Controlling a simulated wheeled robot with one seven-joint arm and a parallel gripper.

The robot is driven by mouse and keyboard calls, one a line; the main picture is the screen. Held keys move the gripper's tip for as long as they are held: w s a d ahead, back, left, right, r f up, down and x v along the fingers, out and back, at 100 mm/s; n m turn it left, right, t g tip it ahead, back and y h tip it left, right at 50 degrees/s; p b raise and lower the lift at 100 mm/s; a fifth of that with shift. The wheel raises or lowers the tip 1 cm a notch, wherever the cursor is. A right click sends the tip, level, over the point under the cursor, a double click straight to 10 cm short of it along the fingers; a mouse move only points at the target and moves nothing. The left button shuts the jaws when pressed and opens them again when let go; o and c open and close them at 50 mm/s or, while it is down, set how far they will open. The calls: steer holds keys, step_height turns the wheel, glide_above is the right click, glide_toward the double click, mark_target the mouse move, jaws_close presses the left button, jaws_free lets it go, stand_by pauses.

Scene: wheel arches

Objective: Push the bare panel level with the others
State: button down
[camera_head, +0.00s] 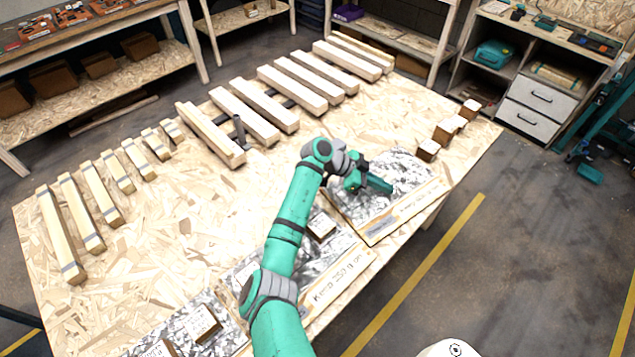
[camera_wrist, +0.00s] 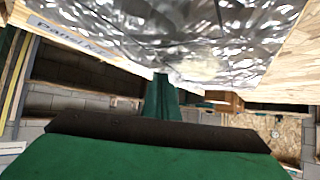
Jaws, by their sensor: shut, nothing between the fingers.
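The bare panel (camera_head: 405,172) is the right-hand one along the table's front edge. It has a mottled grey-and-white top, a pale wooden front strip with writing, and no block on it. Its label also shows in the wrist view, where the panel (camera_wrist: 235,50) fills the top. The middle panel (camera_head: 318,258) beside it carries a small wooden block (camera_head: 321,225). The left panel (camera_head: 225,318) also bears blocks. My gripper (camera_head: 383,187) is shut and empty over the bare panel; in the wrist view its fingers (camera_wrist: 161,88) reach toward the panel. I cannot tell whether they touch it.
Several long wooden beams (camera_head: 257,112) lie across the back of the table (camera_head: 185,215). Short beams lie at the left. Several small blocks (camera_head: 429,150) stand at the right edge. Shelves and a drawer cabinet (camera_head: 530,95) stand behind. Floor is clear at the front right.

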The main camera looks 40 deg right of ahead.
steer(key=w+a, duration=0.5)
steer(key=a, duration=0.1)
steer(key=w+a, duration=1.1)
steer(key=a, duration=0.1)
steer(key=shift+w+a+r, duration=0.15)
steer(key=shift+w+a, duration=0.15)
steer(key=shift+a, duration=0.05)
steer(key=shift+d, duration=0.1)
